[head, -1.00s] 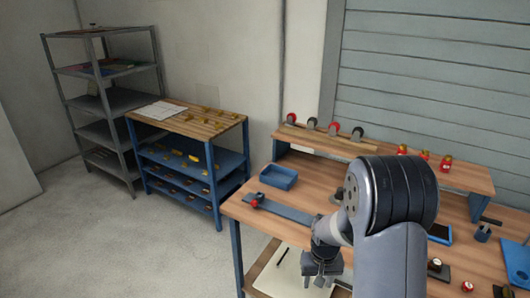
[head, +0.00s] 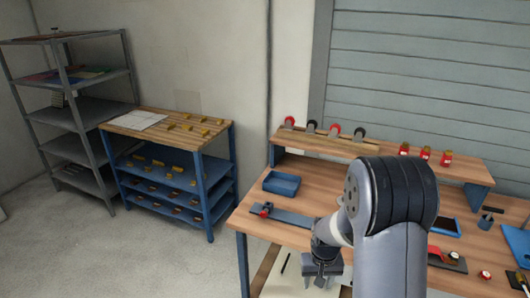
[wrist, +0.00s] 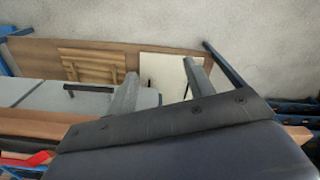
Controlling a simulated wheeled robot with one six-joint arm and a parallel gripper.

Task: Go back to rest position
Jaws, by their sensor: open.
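My gripper (head: 322,274) hangs below my bent arm at the front edge of the wooden workbench (head: 330,190). In the wrist view its two grey fingers (wrist: 160,85) stand apart with nothing between them. Beyond the fingers, the wrist view shows a pale board (wrist: 168,72) with a dark stick on it and a slatted wooden piece (wrist: 92,64). My arm hides part of the bench.
A blue tray (head: 282,183) and a grey strip with a red-ended tool (head: 282,215) lie on the bench. Several red bottles (head: 425,154) stand on its raised shelf. A blue-framed cart (head: 175,165) and a grey rack (head: 82,112) stand left. Open floor lies in front of them.

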